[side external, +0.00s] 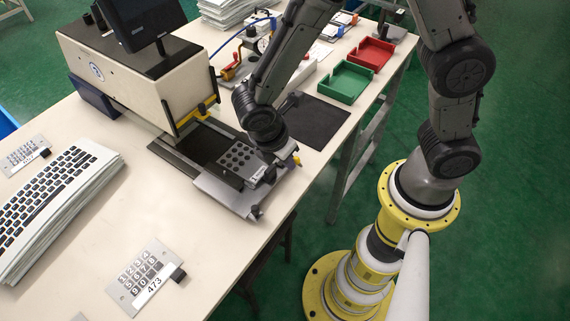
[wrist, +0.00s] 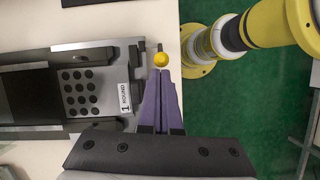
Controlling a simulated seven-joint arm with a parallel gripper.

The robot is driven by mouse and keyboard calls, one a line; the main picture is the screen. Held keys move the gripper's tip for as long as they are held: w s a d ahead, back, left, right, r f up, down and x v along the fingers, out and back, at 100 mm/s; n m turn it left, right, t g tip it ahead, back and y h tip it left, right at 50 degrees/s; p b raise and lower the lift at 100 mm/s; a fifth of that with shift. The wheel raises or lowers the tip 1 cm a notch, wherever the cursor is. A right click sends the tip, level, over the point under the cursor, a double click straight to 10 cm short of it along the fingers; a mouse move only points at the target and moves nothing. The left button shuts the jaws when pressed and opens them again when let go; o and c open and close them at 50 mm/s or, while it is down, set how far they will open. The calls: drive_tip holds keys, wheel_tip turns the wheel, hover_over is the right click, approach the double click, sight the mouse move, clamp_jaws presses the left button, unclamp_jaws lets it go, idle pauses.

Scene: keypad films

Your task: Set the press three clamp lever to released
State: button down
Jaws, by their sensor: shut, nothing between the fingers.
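A press (side external: 140,80) with a cream housing stands on the table, and its grey sliding tray (side external: 222,192) sticks out at the front. A small lever with a yellow ball knob (wrist: 161,59) sits at the tray's right end. My gripper (wrist: 162,74) is shut and empty, its purple fingertips right at the knob; contact cannot be told. In the side view my arm partly hides the tray. No press number is readable.
A second station with an orange-red lever (side external: 231,68) and a gauge stands behind. A green tray (side external: 349,82), a red tray (side external: 371,54) and a black mat (side external: 312,119) lie to the right. Keypad films (side external: 145,278) and a keyboard-topped stack (side external: 55,210) lie at the front left.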

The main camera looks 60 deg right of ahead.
drive_tip(key=shift+d, duration=0.1)
drive_tip(key=d+y, duration=0.1)
drive_tip(key=d+r+y, duration=0.1)
drive_tip(key=y, duration=0.1)
drive_tip(key=d+y, duration=0.1)
drive_tip(key=shift+d+r+y, duration=0.15)
drive_tip(key=shift+r+y, duration=0.1)
drive_tip(key=shift+y, duration=0.05)
drive_tip(key=d+y, duration=0.2)
drive_tip(key=shift+r+y, duration=0.1)
drive_tip(key=shift+y, duration=0.3)
drive_tip(key=shift+d+f+y, duration=0.45)
drive_tip(key=shift+d+y, duration=0.1)
drive_tip(key=shift+d, duration=0.45)
drive_tip(key=shift+d+f+y, duration=0.4)
drive_tip(key=shift+d+y, duration=0.1)
drive_tip(key=shift+d, duration=0.45)
drive_tip(key=shift+d+f+y, duration=0.45)
drive_tip(key=shift+d+y, duration=0.1)
drive_tip(key=shift+d, duration=0.45)
drive_tip(key=shift+f, duration=0.15)
